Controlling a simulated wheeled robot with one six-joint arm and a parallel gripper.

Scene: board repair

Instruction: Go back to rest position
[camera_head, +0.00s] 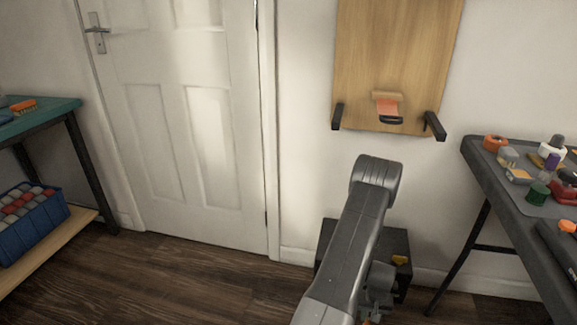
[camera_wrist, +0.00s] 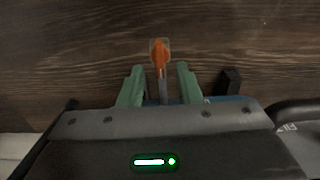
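My gripper (camera_wrist: 160,68) shows in the wrist view with its two green fingers spread apart over the dark wood floor. An orange-topped piece with a grey shaft (camera_wrist: 163,90) stands between the fingers in that view. Gaps show on both sides of the shaft, and no finger appears to touch it. In the head view my arm (camera_head: 355,250) reaches up from the bottom, bent at its top joint.
A dark table (camera_head: 485,165) with several small items stands right. A teal-topped workbench (camera_head: 50,112) and a blue bin (camera_head: 35,235) stand left. A white door (camera_head: 180,120) is behind; floor before it is clear.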

